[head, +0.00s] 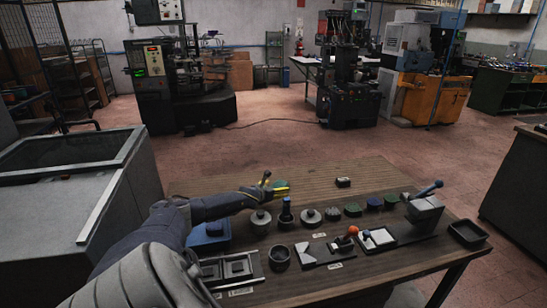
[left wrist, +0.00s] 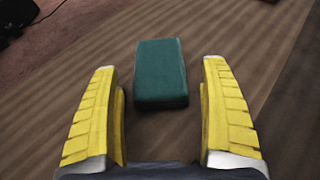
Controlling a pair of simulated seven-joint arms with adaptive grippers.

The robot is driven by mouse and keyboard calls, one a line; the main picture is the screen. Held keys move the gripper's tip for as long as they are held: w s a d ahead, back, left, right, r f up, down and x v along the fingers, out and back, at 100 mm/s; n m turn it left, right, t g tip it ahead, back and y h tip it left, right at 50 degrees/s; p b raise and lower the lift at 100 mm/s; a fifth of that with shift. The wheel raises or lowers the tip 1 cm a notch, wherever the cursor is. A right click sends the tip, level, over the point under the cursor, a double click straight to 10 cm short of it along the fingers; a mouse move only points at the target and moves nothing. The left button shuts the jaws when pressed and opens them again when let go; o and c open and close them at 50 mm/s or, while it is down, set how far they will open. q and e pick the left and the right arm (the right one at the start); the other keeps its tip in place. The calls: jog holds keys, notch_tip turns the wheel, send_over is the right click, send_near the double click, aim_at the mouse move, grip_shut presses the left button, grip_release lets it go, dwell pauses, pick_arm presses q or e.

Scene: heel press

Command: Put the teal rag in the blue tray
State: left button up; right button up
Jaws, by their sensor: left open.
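The teal rag (left wrist: 161,73) is a folded, block-like pad lying flat on the wooden table in the left wrist view. My left gripper (head: 277,187) is open, with yellow fingers on either side of the rag's near end in the picture and nothing held between them. In the head view the gripper is over the table's far left part and mostly hides the rag. The blue tray (head: 209,243) is at the table's left edge, partly behind my left forearm. My right gripper is not in view.
A row of knobs and round pieces (head: 310,217) stands in front of the gripper. A lever press (head: 425,213) and a dark empty tray (head: 468,234) are at the right. A small dark block (head: 343,182) lies at the back. The table's far strip is otherwise clear.

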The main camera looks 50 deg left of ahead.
pick_arm(q)
jog(key=shift+v, duration=3.25)
jog(key=shift+o, duration=0.6)
jog(key=shift+s+d+r, duration=0.2)
jog(key=shift+s+r, duration=0.05)
jog(key=shift+s, duration=0.2)
